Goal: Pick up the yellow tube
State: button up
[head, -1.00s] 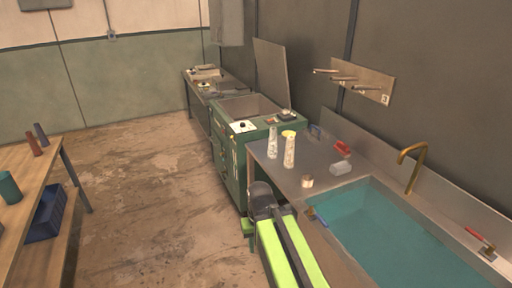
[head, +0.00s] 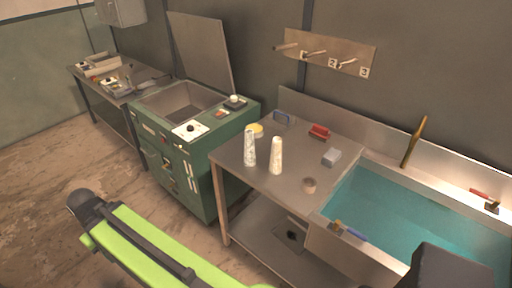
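A small round yellow object (head: 256,130) lies at the back left of the steel table, partly behind a pale, mottled upright cylinder (head: 249,148). It is the only yellow thing I see on the table, and I cannot tell whether it is a tube. A second pale upright cylinder (head: 277,156) stands just to the right of the first. My lime-green arm link crosses the bottom left, and a dark part, perhaps also mine, shows at the bottom right. My gripper's fingers are not in view.
The steel table (head: 238,168) also holds a small brown ring (head: 310,185), a red brush (head: 319,132) and a grey block (head: 331,158). A water-filled sink (head: 410,222) adjoins at right, a green machine (head: 195,165) at left. Open floor lies at left.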

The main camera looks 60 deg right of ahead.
aim_at(275, 167)
jog(key=z, duration=0.3)
jog(key=i, duration=0.95)
jog(key=z, duration=0.5)
jog(key=k, duration=0.65)
jog(key=z, duration=0.3)
jog(key=i, duration=0.65)
jog(key=u, duration=0.2)
